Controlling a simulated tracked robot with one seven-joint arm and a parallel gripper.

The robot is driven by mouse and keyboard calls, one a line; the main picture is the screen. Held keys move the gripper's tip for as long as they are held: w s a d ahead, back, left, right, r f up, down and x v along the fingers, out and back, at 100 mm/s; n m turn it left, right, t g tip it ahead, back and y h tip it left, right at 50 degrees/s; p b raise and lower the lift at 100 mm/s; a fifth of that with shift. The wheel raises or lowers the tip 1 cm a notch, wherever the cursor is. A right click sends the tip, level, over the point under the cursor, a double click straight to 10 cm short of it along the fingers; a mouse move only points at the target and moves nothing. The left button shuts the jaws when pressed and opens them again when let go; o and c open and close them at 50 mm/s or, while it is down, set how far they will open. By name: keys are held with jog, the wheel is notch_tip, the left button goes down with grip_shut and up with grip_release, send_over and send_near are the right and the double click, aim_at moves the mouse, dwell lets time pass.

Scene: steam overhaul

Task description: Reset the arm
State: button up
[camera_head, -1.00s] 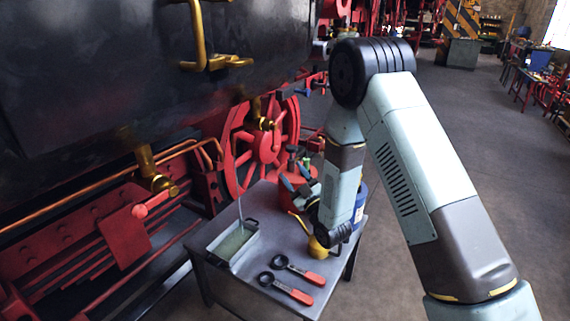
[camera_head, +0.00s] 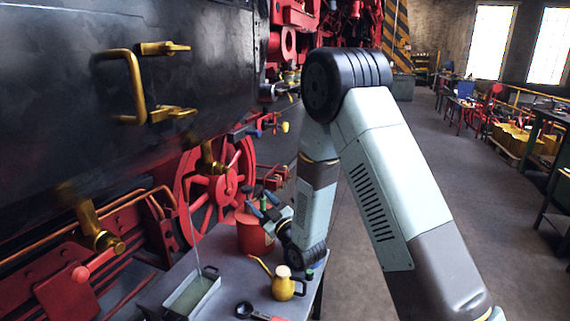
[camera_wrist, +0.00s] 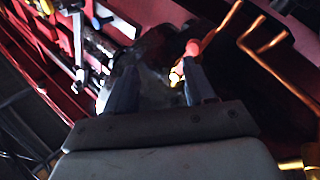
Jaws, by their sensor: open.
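My arm reaches over the grey work table (camera_head: 225,262) in the head view, with its elbow raised. My gripper (camera_head: 268,207) points left towards the locomotive, in front of a red container on the table. In the wrist view my gripper (camera_wrist: 160,90) shows two dark fingers spread apart, with nothing held between them. Beyond them are blurred red locomotive parts and brass pipes.
The table holds a shallow metal tray (camera_head: 171,302), a yellow oil can (camera_head: 284,284), the red container (camera_head: 250,240) and a wrench (camera_head: 244,310). The black locomotive (camera_head: 60,90) with brass handles stands close on the left. Open floor (camera_head: 465,215) lies right.

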jog(key=s+d+r+m+g+h, duration=0.2)
jog(key=d+r+m+h, duration=0.25)
jog(key=d+r, duration=0.45)
jog(key=s+d+r+m+g+h, duration=0.1)
jog(key=s+d+r+m+h, duration=0.15)
jog(key=d+r+h, duration=0.6)
jog(key=s+d+m+g, duration=0.2)
jog(key=s+d, duration=0.3)
jog(key=s, duration=0.4)
jog(key=s+d+r+m+g, duration=0.1)
jog(key=s+d+m+g, duration=0.1)
jog(key=s, duration=0.8)
jog(key=s+d+m+g, duration=0.3)
jog(key=s+d, duration=0.4)
jog(key=s, duration=0.3)
jog(key=shift+d+r, duration=0.25)
jog(key=shift+d, duration=0.05)
jog(key=shift+w, duration=0.1)
jog(key=shift+c, duration=1.1)
